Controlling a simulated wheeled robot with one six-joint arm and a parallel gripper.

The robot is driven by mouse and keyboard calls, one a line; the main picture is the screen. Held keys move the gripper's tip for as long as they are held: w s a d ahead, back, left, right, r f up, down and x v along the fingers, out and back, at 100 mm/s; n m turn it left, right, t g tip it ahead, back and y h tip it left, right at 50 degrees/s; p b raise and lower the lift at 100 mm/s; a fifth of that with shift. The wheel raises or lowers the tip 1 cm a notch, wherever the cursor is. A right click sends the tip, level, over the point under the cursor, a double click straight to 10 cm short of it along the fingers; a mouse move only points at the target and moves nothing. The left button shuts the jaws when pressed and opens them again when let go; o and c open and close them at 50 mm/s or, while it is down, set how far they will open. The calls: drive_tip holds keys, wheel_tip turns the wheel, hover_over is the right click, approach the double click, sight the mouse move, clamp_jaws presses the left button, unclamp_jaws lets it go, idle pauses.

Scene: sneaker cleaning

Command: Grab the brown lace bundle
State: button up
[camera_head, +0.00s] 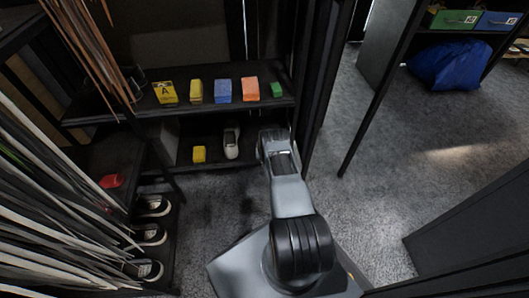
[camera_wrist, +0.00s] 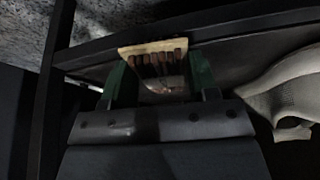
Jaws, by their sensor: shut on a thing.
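The brown lace bundle (camera_wrist: 165,68) shows in the wrist view as several brown strands with a pale tan edge or band along the top. My gripper (camera_wrist: 159,80) is shut on it, with one green finger on each side. In the head view my gripper (camera_head: 274,136) reaches to the right end of the lower shelf. The bundle cannot be made out there, as my arm covers that spot.
A white sneaker (camera_head: 231,142) stands just left of my gripper and also shows in the wrist view (camera_wrist: 292,92). The upper shelf (camera_head: 285,101) is close above. A dark post (camera_head: 317,110) stands at right.

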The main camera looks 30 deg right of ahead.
drive_tip(key=shift+s+a+p, duration=0.3)
drive_tip(key=shift+s+p, duration=0.15)
drive_tip(key=shift+s, duration=0.15)
drive_tip(key=shift+s+a+p, duration=0.3)
drive_tip(key=shift+s+p, duration=0.1)
drive_tip(key=shift+s, duration=0.15)
drive_tip(key=o, duration=1)
drive_tip(key=p+v, duration=1.3)
drive_tip(key=p, duration=0.9)
drive_tip(key=shift+s+a+r, duration=0.1)
drive_tip(key=shift+s+r, duration=0.1)
drive_tip(key=shift+r, duration=0.15)
